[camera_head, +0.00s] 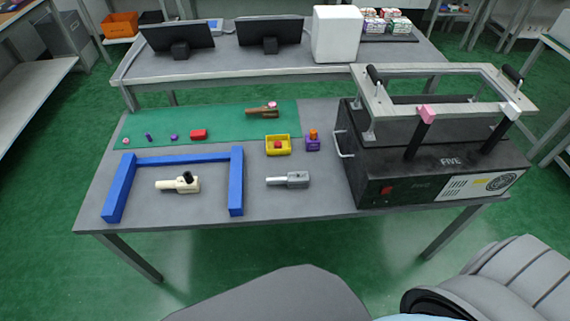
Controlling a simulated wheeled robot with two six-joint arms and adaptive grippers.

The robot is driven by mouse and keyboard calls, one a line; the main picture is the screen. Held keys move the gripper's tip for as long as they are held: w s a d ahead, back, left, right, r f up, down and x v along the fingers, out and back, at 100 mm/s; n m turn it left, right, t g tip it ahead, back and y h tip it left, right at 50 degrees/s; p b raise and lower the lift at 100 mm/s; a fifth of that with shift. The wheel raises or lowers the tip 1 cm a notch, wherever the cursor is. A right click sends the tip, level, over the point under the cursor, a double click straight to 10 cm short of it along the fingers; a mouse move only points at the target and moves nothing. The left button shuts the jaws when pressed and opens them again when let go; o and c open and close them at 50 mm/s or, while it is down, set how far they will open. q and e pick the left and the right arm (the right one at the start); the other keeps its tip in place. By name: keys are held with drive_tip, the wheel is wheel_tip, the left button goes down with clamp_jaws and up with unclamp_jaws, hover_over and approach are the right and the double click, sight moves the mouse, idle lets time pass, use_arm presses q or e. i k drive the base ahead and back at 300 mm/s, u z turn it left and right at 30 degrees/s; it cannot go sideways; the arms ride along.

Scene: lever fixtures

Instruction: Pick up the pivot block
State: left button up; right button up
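Several small parts lie on the grey table (330,199), and I cannot tell for certain which one is the pivot block. A purple block (313,145) with an orange top stands right of a yellow tray (278,152) holding a small red piece. A grey lever-like part (292,180) lies in front of them. A cream part (185,185) with a black knob lies inside the blue frame (236,185). A red block (199,134) lies on the green mat (225,119). Neither gripper shows in this view.
A large black machine (400,160) with a raised metal frame and pink and white handles fills the table's right side. Small purple and pink pieces and a brown tool (262,111) lie on the mat. Monitors and a white box (336,35) stand on the rear table.

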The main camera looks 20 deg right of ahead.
sight(298, 179)
drive_tip(key=z, duration=0.95)
